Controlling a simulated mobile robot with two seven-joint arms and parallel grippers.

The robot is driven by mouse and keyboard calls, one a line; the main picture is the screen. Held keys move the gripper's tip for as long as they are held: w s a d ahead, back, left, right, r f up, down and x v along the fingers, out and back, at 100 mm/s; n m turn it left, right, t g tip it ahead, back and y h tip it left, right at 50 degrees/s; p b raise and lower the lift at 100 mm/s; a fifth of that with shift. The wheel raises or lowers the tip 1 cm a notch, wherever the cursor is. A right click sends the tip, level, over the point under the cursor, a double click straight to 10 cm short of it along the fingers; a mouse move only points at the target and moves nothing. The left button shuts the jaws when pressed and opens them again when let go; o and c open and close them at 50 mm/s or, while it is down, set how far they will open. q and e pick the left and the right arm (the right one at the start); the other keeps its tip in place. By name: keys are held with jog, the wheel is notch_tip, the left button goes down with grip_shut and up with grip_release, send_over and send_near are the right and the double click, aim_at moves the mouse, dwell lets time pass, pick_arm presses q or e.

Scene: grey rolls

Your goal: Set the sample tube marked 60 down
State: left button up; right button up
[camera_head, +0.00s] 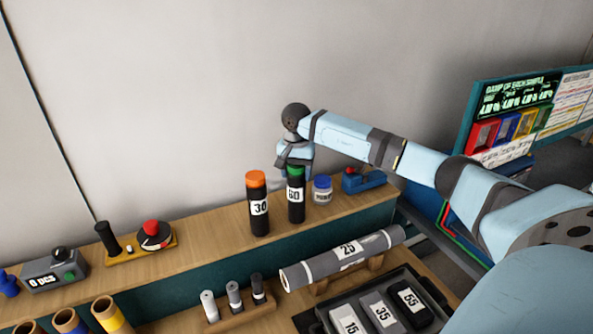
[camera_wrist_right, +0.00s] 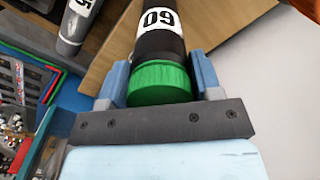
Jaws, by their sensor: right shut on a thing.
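The sample tube marked 60 (camera_head: 296,203) is black with a green cap and a white label. It stands upright at the wooden shelf, just right of the black tube marked 30 (camera_head: 258,212) with an orange cap. I cannot tell whether its base touches the shelf. My right gripper (camera_head: 294,172) is shut on its green cap from behind and above. In the right wrist view the tube marked 60 (camera_wrist_right: 158,45) lies between the two blue fingers (camera_wrist_right: 160,82), its cap close to the palm. My left gripper is not in view.
A blue-capped jar (camera_head: 322,190) stands close right of the tube, with a blue dispenser (camera_head: 363,180) beyond it. A grey roll marked 25 (camera_head: 343,257) lies below the wooden shelf (camera_head: 210,222). Left of the tube marked 30, the shelf has free room up to a red-knobbed device (camera_head: 154,236).

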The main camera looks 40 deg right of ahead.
jog(key=shift+f, duration=0.2)
jog(key=o, duration=1.2)
jog(key=shift+r, duration=0.1)
jog(key=shift+r, duration=0.3)
notch_tip(320, 180, up, 11)
jog(key=b, duration=0.3)
jog(key=shift+f, duration=0.15)
jog(key=shift+r, duration=0.5)
